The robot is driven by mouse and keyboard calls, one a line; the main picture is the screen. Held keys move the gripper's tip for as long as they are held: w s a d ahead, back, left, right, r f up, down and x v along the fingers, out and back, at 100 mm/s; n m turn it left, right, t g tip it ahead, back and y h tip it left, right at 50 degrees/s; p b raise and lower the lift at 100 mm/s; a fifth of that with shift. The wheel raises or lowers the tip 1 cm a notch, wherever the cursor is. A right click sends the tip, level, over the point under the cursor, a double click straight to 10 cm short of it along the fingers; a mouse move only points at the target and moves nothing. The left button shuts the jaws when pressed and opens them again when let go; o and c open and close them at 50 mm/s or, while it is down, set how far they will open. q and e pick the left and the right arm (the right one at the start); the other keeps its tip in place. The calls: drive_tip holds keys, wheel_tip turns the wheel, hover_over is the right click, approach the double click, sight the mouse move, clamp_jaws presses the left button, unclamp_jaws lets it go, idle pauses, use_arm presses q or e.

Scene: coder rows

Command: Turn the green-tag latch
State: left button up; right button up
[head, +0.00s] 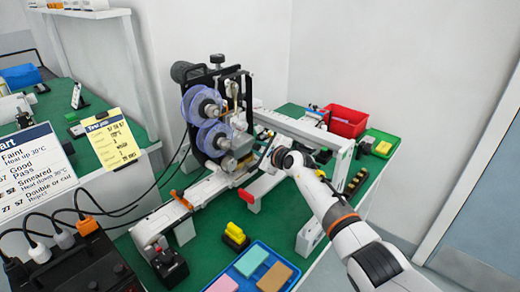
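The coder (217,120) is a black machine with two translucent blue-violet reels, standing over a conveyor on the green table. I cannot make out a latch with a green tag on it; the lower right part of the coder is small and partly behind my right gripper. My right arm comes in from the bottom right. My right gripper (262,156) is at the coder's lower right side, close to the metal block (238,143) below the reels. Its fingers are too small and dark to tell whether they are open or touching anything. My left gripper is not in view.
A blue tray (238,281) with coloured blocks lies at the front, beside a yellow-topped block (235,233). A red bin (345,121) and a green tray (383,140) stand at the back right. Cables and a dark power box (75,270) fill the lower left.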

drive_tip(key=shift+m+g, duration=0.4)
drive_tip(key=shift+m, duration=0.1)
clamp_jaws()
drive_tip(key=shift+w+d+f+m+g+y+b, duration=0.1)
drive_tip(key=shift+m+g+y+b, duration=0.2)
drive_tip(key=shift+m+b, duration=0.2)
drive_tip(key=shift+m+g+y+b, duration=0.3)
drive_tip(key=shift+m+g+b, duration=0.1)
drive_tip(key=shift+m+b, duration=0.35)
drive_tip(key=shift+m, duration=0.25)
drive_tip(key=o, duration=0.9)
unclamp_jaws()
drive_tip(key=shift+r, duration=0.25)
